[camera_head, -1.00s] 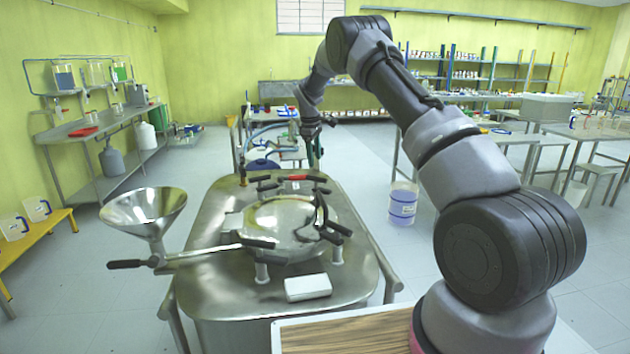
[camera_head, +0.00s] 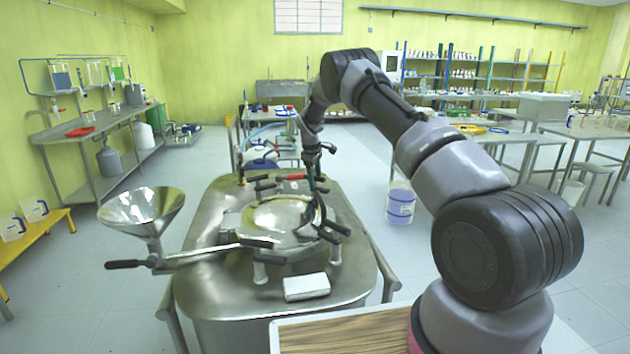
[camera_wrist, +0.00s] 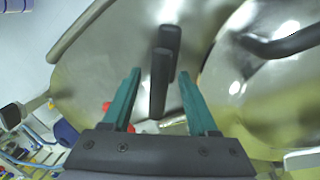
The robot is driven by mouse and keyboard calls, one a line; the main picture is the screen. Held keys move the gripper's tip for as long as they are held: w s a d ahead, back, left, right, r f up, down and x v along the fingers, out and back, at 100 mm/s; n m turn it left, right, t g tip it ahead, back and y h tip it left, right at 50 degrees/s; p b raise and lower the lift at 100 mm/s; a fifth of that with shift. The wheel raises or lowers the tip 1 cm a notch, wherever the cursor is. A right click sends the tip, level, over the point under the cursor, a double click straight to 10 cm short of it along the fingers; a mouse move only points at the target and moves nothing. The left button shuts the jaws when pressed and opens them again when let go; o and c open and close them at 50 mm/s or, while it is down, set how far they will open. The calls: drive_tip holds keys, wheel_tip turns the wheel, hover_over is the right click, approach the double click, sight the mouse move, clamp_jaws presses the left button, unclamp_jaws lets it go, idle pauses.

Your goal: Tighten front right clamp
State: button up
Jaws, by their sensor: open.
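The reactor's round metal lid (camera_head: 275,215) sits on the steel table with black-handled clamps around it. On its right side a clamp with a curved dark arm and black handles (camera_head: 334,231) stands raised. My gripper (camera_head: 314,182) is above the right side of the lid, close to this clamp. In the wrist view its teal fingers (camera_wrist: 160,78) are open, with two black handle bars (camera_wrist: 160,90) showing in the gap between them. I cannot tell whether the fingers touch the bars. A curved dark bar (camera_wrist: 280,44) lies over the shiny lid at right.
A red-handled part (camera_head: 294,177) and other black handles are at the lid's far edge. A metal funnel (camera_head: 142,210) stands at left. A white box (camera_head: 306,287) lies on the near table edge.

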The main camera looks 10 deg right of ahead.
clamp_jaws()
drive_tip(key=shift+m, duration=0.3)
drive_tip(key=m, duration=0.3)
drive_tip(key=shift+a+m+g+h, duration=0.1)
drive_tip(key=shift+m+g+h, duration=0.2)
drive_tip(key=m, duration=0.4)
drive_tip(key=shift+g, duration=0.4)
drive_tip(key=m, duration=0.5)
drive_tip(key=shift+a+g, duration=0.1)
drive_tip(key=shift+g, duration=0.3)
drive_tip(key=shift+w+m+g, duration=0.1)
drive_tip(key=shift+m+g, duration=0.3)
drive_tip(key=shift+m, duration=1.9)
